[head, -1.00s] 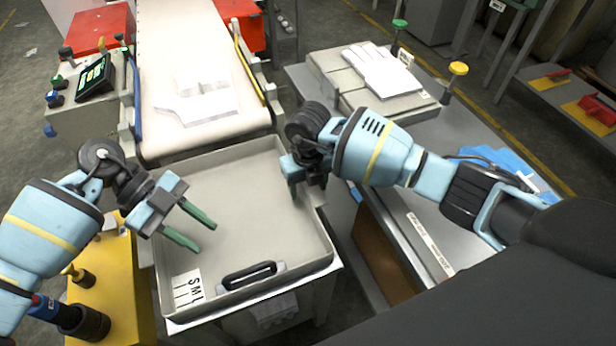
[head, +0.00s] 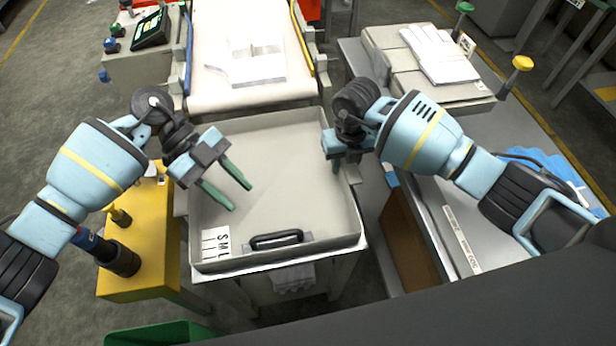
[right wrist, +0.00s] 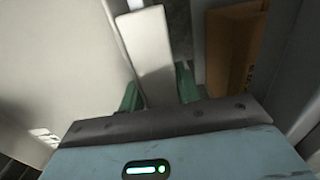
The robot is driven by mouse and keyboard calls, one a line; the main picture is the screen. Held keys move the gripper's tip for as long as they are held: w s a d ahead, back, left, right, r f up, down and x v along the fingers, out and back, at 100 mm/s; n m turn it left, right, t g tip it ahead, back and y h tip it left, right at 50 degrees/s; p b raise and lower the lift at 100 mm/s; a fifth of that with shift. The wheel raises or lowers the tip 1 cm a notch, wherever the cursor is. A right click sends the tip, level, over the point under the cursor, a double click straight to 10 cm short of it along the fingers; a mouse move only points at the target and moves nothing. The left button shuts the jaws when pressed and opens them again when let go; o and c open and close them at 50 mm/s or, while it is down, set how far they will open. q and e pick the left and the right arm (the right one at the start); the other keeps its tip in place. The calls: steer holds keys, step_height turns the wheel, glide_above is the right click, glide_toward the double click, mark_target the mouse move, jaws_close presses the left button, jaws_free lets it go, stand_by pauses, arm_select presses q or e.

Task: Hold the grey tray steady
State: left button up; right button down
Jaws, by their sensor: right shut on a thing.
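The grey tray (head: 290,180) is a shallow, open, empty box in front of the conveyor. It has a dark handle (head: 276,239) and a white S M L label (head: 216,243) near its front edge. My right gripper (head: 337,160) is shut on the tray's right wall. In the right wrist view, the wall (right wrist: 150,55) stands between the two green fingers (right wrist: 158,90), whose tips it partly hides. My left gripper (head: 240,198) is open and empty over the left part of the tray, its green fingers apart.
A conveyor (head: 245,85) with white glove shapes (head: 245,62) lies behind the tray. A yellow stand (head: 150,235) is at left, a green bin (head: 165,333) at the bottom.

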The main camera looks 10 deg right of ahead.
arm_select(q)
steer(key=m+t+y, duration=0.3)
steer(key=m+y, duration=0.2)
steer(key=m, duration=0.7)
glide_toward(266, 237)
steer(key=s+d+r+m+t+y, duration=0.1)
steer(key=s+m+t, duration=0.2)
steer(key=m, duration=0.4)
steer(key=s+d+r+m+t+y, duration=0.1)
steer(key=s+r+m+t, duration=0.1)
steer(key=m, duration=0.6)
steer(key=shift+s+r+t, duration=0.25)
steer(key=shift+s+t, duration=0.35)
steer(key=shift+t, duration=0.2)
steer(key=shift+f, duration=0.1)
steer(key=f, duration=0.4)
steer(key=w+f, duration=0.1)
steer(key=f, duration=0.2)
steer(key=w+f, duration=0.1)
steer(key=f, duration=0.3)
steer(key=shift+w+f, duration=0.15)
steer(key=shift+f, duration=0.2)
jaws_close()
